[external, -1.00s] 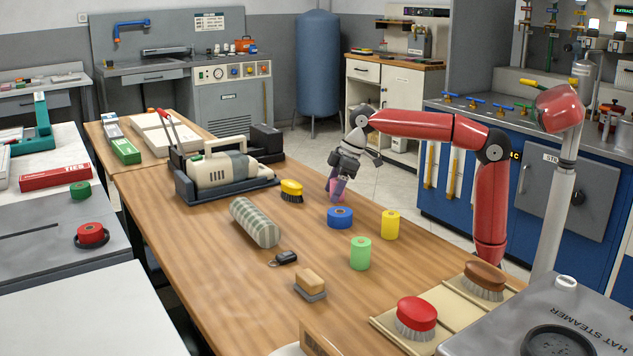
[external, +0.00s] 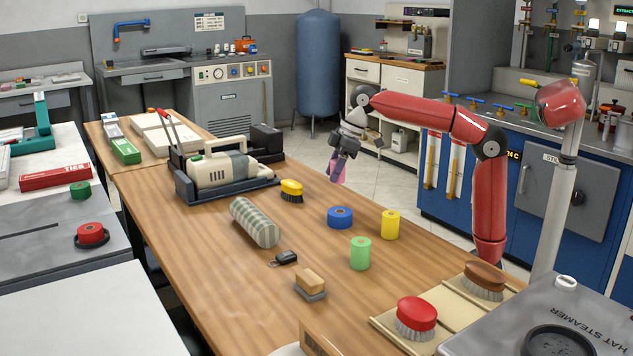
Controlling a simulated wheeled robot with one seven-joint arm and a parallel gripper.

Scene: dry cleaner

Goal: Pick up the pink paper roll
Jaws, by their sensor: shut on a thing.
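The pink paper roll (external: 338,175) is held in my gripper (external: 337,167), above the far right part of the wooden table (external: 205,268). The fingers are shut on it, and their tips partly cover it. The roll hangs clear of the tabletop and looks slightly tilted. Below it on the table lies a blue roll (external: 340,217). A yellow roll (external: 390,225) and a light green roll (external: 360,254) stand upright to the right and nearer the camera.
A yellow brush (external: 291,191), a checked cloth roll (external: 254,222), dark keys (external: 284,258) and a tan block brush (external: 311,282) lie on the table. A steamer in a dark tray (external: 225,186) stands at the back. The left front of the table is clear.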

